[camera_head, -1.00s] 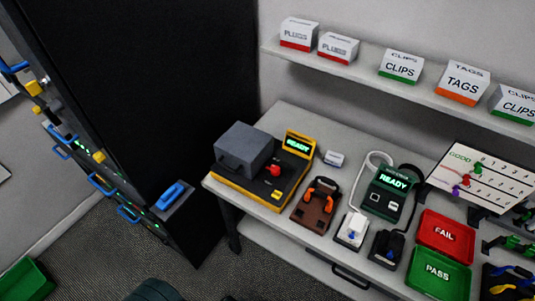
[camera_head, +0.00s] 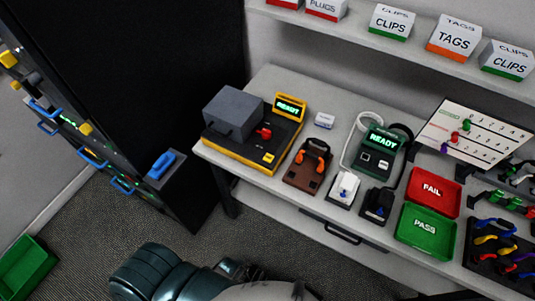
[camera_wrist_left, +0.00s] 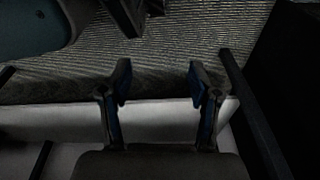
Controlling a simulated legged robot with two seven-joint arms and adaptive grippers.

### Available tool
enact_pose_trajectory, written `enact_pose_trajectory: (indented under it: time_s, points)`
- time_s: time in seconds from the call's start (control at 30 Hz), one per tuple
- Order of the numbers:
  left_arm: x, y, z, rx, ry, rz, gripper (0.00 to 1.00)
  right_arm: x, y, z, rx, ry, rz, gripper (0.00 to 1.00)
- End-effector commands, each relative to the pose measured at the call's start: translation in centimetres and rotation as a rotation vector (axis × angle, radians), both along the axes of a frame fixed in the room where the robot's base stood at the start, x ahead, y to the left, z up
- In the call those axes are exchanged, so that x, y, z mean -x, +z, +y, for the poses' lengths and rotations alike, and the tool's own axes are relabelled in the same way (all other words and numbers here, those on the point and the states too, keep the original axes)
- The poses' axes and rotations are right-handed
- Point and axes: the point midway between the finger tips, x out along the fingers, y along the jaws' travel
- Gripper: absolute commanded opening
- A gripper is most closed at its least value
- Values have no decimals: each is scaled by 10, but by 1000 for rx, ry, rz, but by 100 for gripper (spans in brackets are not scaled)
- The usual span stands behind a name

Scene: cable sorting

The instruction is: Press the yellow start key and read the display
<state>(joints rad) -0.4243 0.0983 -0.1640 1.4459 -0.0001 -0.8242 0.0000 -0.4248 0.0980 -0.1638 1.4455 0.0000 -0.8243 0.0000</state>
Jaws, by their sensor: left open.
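The yellow start key (camera_head: 269,157) is a small yellow patch on the front right of a black and yellow tester (camera_head: 240,158). The tester's display (camera_head: 289,107) stands at its back right and reads READY in green. The tester has a grey box-shaped cover and a red knob. My left gripper (camera_wrist_left: 160,85) is open and empty in the left wrist view, with carpet and a pale edge behind its fingers. In the head view, my teal arm shows at the bottom, well below the tester; its fingers cannot be made out. My right gripper is not in view.
A second device (camera_head: 378,150) also reads READY. Between the devices lies a brown fixture (camera_head: 306,172). The red FAIL tray (camera_head: 433,190) and green PASS tray (camera_head: 425,229) sit to the right. A black cabinet (camera_head: 150,80) stands left of the table, and a shelf (camera_head: 400,45) hangs above.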

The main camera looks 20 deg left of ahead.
Motion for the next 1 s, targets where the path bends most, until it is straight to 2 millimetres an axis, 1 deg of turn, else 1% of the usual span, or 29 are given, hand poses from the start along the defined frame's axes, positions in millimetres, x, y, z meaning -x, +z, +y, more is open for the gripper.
enact_pose_trajectory:
  time_s: [0.33, 0.37, 0.4, 0.47, 0.5, 0.57, 0.6, 1.0]
  points:
    - [0, 0, 0, 0, 0, 0, 62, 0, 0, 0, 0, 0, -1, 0]
    - [0, 0, 0, 0, 0, 0, 59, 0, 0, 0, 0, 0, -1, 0]
    - [0, 0, 0, 0, 0, 0, 49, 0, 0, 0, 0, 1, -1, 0]
    - [0, 0, 0, 0, -1, 0, 34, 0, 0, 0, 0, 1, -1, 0]
    - [0, 0, 0, 0, -1, 0, 24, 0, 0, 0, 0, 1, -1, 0]
    - [0, 0, 0, 0, 0, 0, 9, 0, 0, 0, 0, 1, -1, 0]
    - [0, 0, 0, 0, 0, 0, 0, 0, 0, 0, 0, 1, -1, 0]
    - [0, 0, 0, 0, -1, 0, 0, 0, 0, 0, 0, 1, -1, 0]
